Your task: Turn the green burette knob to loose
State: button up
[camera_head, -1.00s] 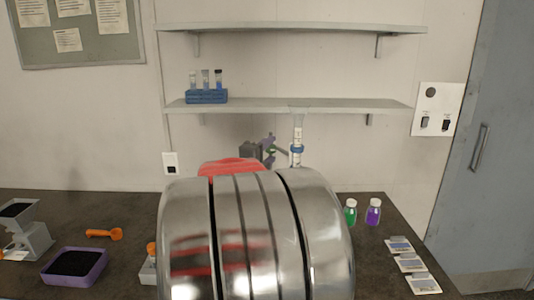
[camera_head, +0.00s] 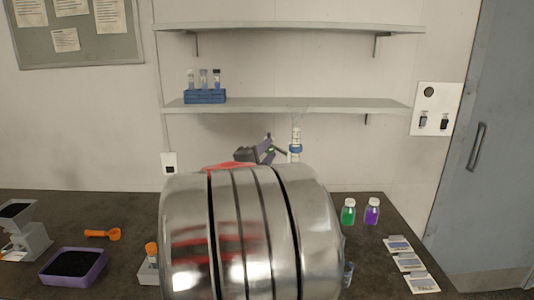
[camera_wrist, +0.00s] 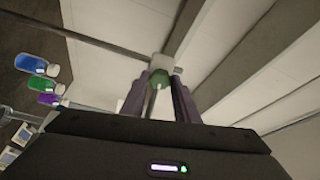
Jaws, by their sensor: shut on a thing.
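The burette (camera_head: 296,136) stands upright in front of the lower shelf, with a blue collar partway down; its lower part is hidden behind my arm. The green burette knob (camera_wrist: 157,80) sits between my two fingers in the wrist view. My gripper (camera_wrist: 159,88) is shut on the knob, one dark finger on each side. In the head view my gripper (camera_head: 268,149) is tilted and reaches the burette from the left. How far the knob is turned cannot be told.
My metal arm covers the middle of the bench. A green bottle (camera_head: 348,212) and a purple bottle (camera_head: 372,211) stand to the right. A purple tray (camera_head: 73,267) and an orange scoop (camera_head: 102,234) lie at left. A blue tube rack (camera_head: 205,97) is on the lower shelf.

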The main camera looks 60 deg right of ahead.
jog(key=shift+f, duration=0.2)
jog(key=o, duration=1)
jog(key=shift+r, duration=0.1)
jog(key=shift+o, duration=0.2)
jog(key=shift+a, duration=0.1)
jog(key=s+a+f, duration=0.1)
jog(key=a, duration=1.2)
jog(key=shift+a+f, duration=0.25)
jog(key=shift+s, duration=0.1)
